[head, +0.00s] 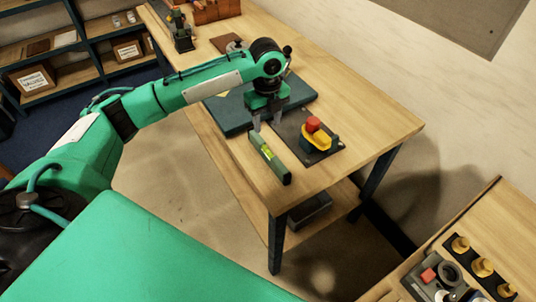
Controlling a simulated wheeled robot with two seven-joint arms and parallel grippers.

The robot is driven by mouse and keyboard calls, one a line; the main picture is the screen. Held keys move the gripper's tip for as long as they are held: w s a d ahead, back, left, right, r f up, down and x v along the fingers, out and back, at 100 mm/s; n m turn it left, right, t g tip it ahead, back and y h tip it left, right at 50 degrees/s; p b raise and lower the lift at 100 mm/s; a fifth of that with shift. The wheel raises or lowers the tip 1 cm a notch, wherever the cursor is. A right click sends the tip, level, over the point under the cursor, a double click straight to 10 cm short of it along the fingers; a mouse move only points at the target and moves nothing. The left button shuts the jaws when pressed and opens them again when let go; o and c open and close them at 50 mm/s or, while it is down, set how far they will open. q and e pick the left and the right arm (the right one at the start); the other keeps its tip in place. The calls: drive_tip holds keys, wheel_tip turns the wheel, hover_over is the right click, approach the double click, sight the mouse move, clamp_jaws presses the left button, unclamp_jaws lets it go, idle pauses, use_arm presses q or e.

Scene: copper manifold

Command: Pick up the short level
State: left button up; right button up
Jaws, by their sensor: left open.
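The short level (271,160) is a small green bar with a yellow-green vial in its upper face. It lies near the front edge of the wooden bench, in the middle of the head view. My left gripper (266,123) points down just behind the far end of the level. Its two grey fingers are apart, with nothing seen between them. I cannot tell whether a finger touches the level. My right gripper is out of view.
A dark plate with a yellow and red object (318,137) lies close to the right of the level. A dark blue-grey board (232,118) lies behind, under my arm. The bench (375,115) is clear at right. Another table (405,272) holds brass fittings.

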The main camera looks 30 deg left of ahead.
use_arm(q)
drive_tip(key=p, duration=0.2)
hover_over(268, 150)
wheel_tip(268, 150, down, 8)
drive_tip(key=shift+a+r, duration=0.1)
wheel_tip(268, 150, down, 5)
drive_tip(key=shift+r+p, duration=0.1)
drive_tip(key=shift+p, duration=0.8)
drive_tip(key=shift+f, duration=0.3)
clamp_jaws()
drive_tip(key=shift+r, duration=0.1)
